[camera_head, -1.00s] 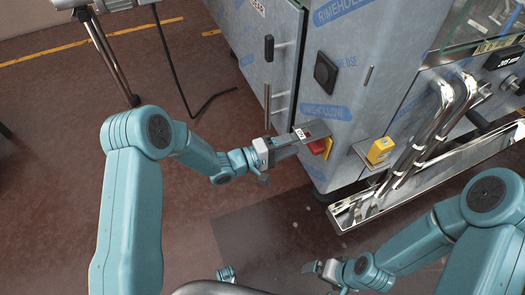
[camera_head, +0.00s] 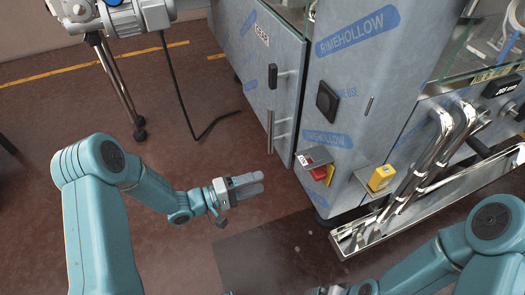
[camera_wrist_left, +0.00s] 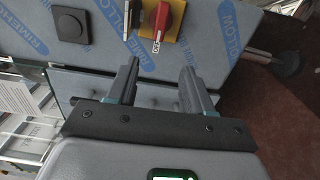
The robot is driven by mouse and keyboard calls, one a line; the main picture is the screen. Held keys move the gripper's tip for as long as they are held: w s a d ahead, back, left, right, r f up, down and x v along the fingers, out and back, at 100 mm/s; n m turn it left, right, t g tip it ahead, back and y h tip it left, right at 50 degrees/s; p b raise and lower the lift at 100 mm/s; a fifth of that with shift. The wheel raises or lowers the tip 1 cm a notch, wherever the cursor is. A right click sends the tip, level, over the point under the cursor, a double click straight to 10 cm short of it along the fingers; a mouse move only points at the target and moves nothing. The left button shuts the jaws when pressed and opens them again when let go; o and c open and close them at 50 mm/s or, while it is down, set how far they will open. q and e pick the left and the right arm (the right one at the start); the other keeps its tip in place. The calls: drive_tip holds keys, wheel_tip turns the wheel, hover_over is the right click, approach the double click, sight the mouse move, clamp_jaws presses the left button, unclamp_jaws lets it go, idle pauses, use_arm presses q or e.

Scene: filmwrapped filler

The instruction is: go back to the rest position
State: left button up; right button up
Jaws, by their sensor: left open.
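My left gripper (camera_head: 262,183) is open and empty, in front of the film-wrapped cabinet and apart from it. In the left wrist view its two fingers (camera_wrist_left: 160,68) stand apart with nothing between them. A red rotary switch (camera_head: 319,173) on a yellow plate sits on the cabinet, right of the left gripper; it also shows in the left wrist view (camera_wrist_left: 168,18), beyond the fingers. My right gripper (camera_head: 326,291) shows only in part at the bottom edge of the head view, and its jaws cannot be made out.
The film-wrapped cabinet (camera_head: 345,80) fills the upper right, with a black handle (camera_head: 286,72) on its door. A yellow block (camera_head: 381,178) sits on a small ledge. Shiny pipes (camera_head: 430,150) stand further right. A black cable (camera_head: 180,95) lies on the open floor at left.

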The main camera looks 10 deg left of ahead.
use_arm(q)
drive_tip(key=shift+d, duration=0.1)
drive_tip(key=s+d+f+n+y, duration=0.1)
drive_tip(key=d+f, duration=0.1)
drive_tip(key=d, duration=0.4)
drive_tip(key=s+f+g+y, duration=0.2)
drive_tip(key=s+f+y, duration=0.25)
drive_tip(key=f, duration=0.25)
drive_tip(key=s+a+f+m+g+y, duration=0.2)
drive_tip(key=s+f+m+g+y, duration=0.15)
drive_tip(key=s, duration=0.45)
drive_tip(key=s+a+f+m+g+y, duration=0.25)
drive_tip(key=s+f+g, duration=0.25)
drive_tip(key=s, duration=0.4)
wheel_tip(320, 180, up, 17)
drive_tip(key=p, duration=1.6)
drive_tip(key=shift+w+d+h+p, duration=0.2)
drive_tip(key=shift+w+h+p, duration=0.2)
drive_tip(key=shift+h, duration=0.05)
